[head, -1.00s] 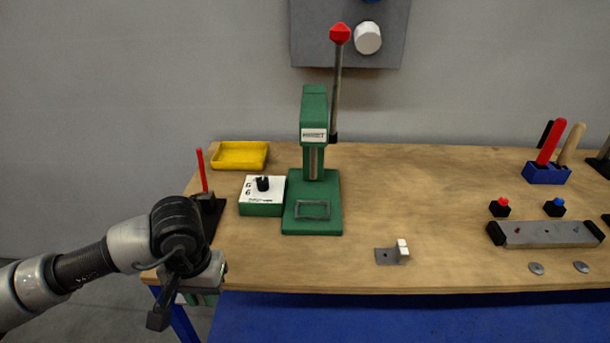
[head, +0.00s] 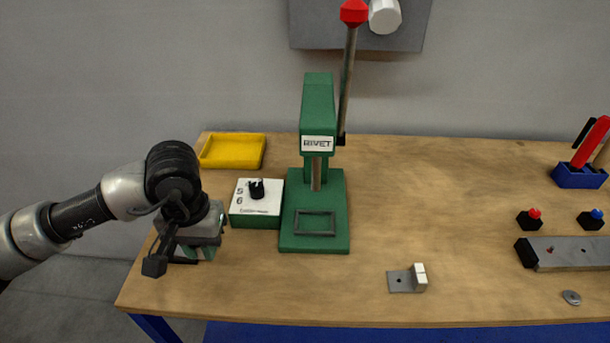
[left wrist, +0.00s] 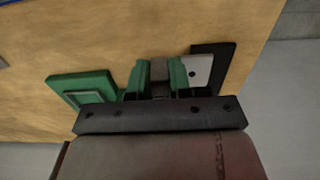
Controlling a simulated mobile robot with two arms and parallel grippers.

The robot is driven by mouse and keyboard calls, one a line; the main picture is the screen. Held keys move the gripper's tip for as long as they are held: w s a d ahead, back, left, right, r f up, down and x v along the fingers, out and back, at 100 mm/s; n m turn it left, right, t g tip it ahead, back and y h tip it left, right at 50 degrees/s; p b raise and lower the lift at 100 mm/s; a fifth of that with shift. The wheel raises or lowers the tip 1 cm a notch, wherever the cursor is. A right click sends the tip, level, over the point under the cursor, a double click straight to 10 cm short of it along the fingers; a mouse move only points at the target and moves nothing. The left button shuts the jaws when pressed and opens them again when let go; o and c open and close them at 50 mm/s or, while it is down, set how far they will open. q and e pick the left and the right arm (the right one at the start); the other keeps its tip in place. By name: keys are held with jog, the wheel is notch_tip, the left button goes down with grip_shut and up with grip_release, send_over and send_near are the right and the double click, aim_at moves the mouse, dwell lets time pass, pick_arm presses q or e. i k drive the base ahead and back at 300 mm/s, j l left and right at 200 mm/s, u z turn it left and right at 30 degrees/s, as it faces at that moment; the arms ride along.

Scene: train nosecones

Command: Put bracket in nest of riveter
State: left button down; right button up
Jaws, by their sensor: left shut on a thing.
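The bracket (head: 404,281), a small grey L-shaped plate with a pale upright end, lies on the table's front part, right of the riveter. The green riveter (head: 317,125) stands on the table. Its nest (head: 315,224) is a grey rectangular frame on the base and looks empty. My left gripper (head: 198,252) is over the table's front left corner, left of the riveter. In the left wrist view its green fingertips (left wrist: 159,80) are shut on a dark grey-brown piece (left wrist: 158,72), which is mostly hidden. The nest also shows there (left wrist: 86,97). My right gripper is not in view.
A green box with a white top and black knob (head: 257,200) stands between my left gripper and the riveter. A yellow tray (head: 233,152) lies behind it. The riveter's red-knobbed lever (head: 348,85) rises tall. The table between nest and bracket is clear.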

aim_at(315, 224)
jog(key=k+l+z, duration=0.2)
jog(key=l, duration=0.2)
jog(key=i+l+z, duration=0.2)
jog(key=l, duration=0.2)
jog(key=l+z, duration=0.15)
jog(key=l, duration=0.25)
jog(key=i+l+z, duration=0.2)
jog(key=l, duration=0.15)
jog(key=i+l+z, duration=0.15)
jog(key=l, duration=0.2)
jog(key=i+j+z, duration=0.25)
jog(key=i, duration=0.15)
jog(key=l, duration=0.1)
